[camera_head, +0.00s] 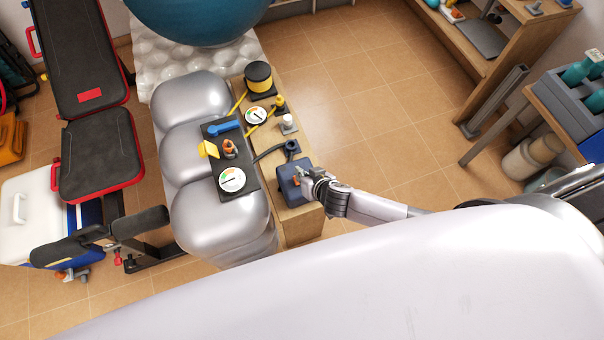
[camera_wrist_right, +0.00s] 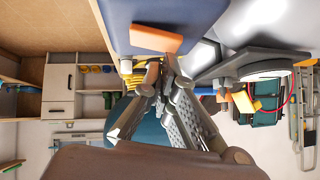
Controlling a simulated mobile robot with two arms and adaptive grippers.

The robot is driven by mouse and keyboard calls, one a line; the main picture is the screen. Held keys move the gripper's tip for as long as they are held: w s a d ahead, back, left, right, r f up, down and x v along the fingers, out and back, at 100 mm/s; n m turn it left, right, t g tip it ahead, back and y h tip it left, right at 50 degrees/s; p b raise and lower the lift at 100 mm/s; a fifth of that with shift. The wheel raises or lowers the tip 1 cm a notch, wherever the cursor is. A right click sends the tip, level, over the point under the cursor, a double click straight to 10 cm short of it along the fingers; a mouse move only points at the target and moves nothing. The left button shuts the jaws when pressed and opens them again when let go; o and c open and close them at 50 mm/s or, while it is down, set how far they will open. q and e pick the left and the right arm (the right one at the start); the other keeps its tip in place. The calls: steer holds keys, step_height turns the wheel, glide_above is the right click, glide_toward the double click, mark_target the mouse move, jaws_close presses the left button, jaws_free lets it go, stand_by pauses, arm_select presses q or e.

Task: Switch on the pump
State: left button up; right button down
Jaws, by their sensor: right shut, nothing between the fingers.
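The pump is a dark blue box (camera_head: 288,186) on the end of a wooden bench, with a black hose leading from it towards the gauge panel. In the right wrist view its blue body (camera_wrist_right: 190,12) fills the top, and an orange switch (camera_wrist_right: 156,39) sticks out from it. My right gripper (camera_head: 312,178) is at the pump's right side. Its fingers (camera_wrist_right: 160,75) are shut and empty, just below the orange switch in the wrist view; I cannot tell whether they touch it. The switch's on or off position is unclear. My left gripper is not in view.
Another gauge (camera_head: 256,116) and a yellow-black drum (camera_head: 258,78) stand further along the bench (camera_head: 303,222). Tiled floor (camera_head: 350,95) beyond is open.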

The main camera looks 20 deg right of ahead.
steer(key=shift+a+f, duration=0.1)
steer(key=shift+f, duration=0.1)
steer(key=shift+a+f+h+b, duration=0.45)
steer(key=shift+f+h, duration=0.05)
steer(key=shift+h, duration=0.1)
steer(key=shift+d+r+n, duration=0.1)
steer(key=shift+n, duration=0.3)
steer(key=shift+d, duration=0.1)
